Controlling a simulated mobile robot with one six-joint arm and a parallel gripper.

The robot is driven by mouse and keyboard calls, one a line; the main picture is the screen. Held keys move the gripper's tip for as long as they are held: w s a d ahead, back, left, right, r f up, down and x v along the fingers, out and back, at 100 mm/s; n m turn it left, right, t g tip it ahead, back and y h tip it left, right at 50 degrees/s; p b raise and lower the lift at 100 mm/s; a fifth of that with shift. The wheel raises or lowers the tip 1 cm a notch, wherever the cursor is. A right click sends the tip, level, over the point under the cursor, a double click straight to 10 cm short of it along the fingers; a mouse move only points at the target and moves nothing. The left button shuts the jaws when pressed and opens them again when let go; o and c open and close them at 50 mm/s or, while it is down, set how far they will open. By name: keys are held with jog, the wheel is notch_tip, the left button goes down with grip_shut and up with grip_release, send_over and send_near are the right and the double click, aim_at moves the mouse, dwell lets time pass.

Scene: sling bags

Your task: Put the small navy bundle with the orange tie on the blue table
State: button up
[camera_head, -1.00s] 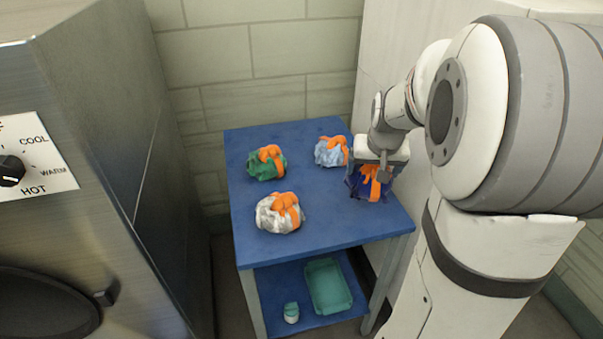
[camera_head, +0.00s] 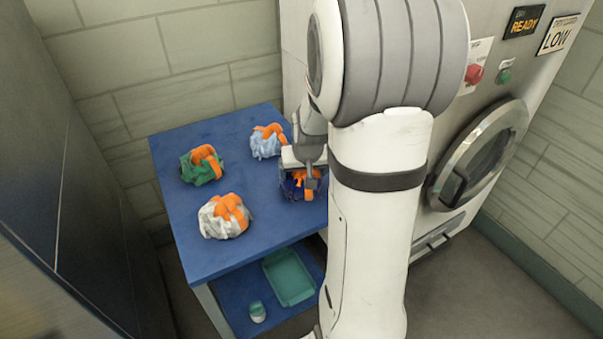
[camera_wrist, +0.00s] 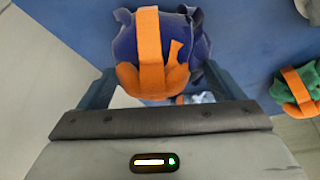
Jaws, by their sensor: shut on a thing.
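The small navy bundle (camera_head: 291,190) with an orange tie is at the right side of the blue table (camera_head: 225,270), partly hidden by my gripper (camera_head: 304,178) in the head view. In the wrist view, the navy bundle (camera_wrist: 123,45) fills the space between the fingers of my gripper (camera_wrist: 155,80), which is shut on it. The orange tie (camera_wrist: 150,50) faces the wrist camera. Blue tabletop shows behind the bundle. I cannot tell whether the bundle touches the tabletop.
A pale blue bundle (camera_head: 264,146), a green bundle (camera_head: 200,170) and a white-grey bundle (camera_head: 212,222) lie on the table, all with orange ties. A teal tray (camera_head: 290,278) and small jar (camera_head: 257,312) are on the lower shelf. A machine (camera_head: 505,110) stands at right.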

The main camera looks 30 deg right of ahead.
jog(key=o, duration=1)
jog(key=shift+f, duration=0.15)
jog(key=shift+c, duration=0.2)
jog(key=p+v, duration=0.1)
jog(key=v, duration=1.1)
jog(key=s+a+n+g+y, duration=0.1)
jog(key=s+a+n+g, duration=0.1)
jog(key=s+a, duration=1.1)
jog(key=shift+s+a+f+n, duration=0.2)
jog(key=shift+s+a+n, duration=0.25)
jog(key=shift+n, duration=0.45)
jog(key=shift+r, duration=0.1)
